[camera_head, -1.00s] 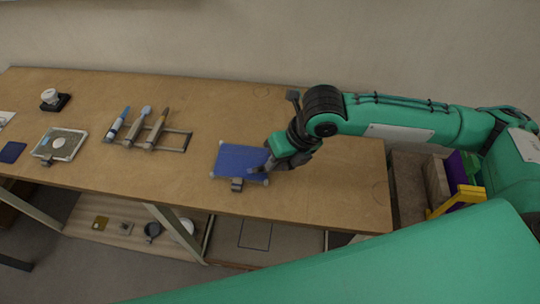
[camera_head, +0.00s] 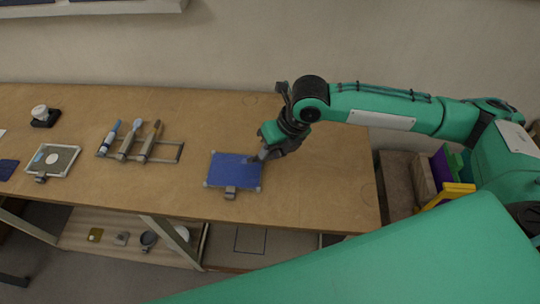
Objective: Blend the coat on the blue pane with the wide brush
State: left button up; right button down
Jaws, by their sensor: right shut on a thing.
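The blue pane (camera_head: 228,172) lies flat on the table, right of the middle, with small pale pieces at its corners and a grey clamp (camera_head: 230,192) on its front edge. My right gripper (camera_head: 262,154) is at the pane's back right corner, pointing down and left. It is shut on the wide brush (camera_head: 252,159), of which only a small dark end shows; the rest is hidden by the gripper. I cannot tell whether the bristles touch the pane. Any coat on the pane is too small to make out. My left gripper is not in view.
A rack (camera_head: 167,152) with several handled tools stands left of the pane, its right part empty. Farther left are a framed pane (camera_head: 67,167), a white jar (camera_head: 40,112) on a dark base and a dark blue piece (camera_head: 6,168). Table right of the pane is free.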

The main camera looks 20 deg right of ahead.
jog(key=shift+w+d, duration=0.1)
jog(key=shift+w, duration=0.15)
jog(key=shift+p, duration=0.4)
jog(key=shift+f, duration=0.15)
jog(key=shift+f, duration=0.2)
dwell(0.3)
jog(key=shift+f, duration=0.25)
dwell(0.4)
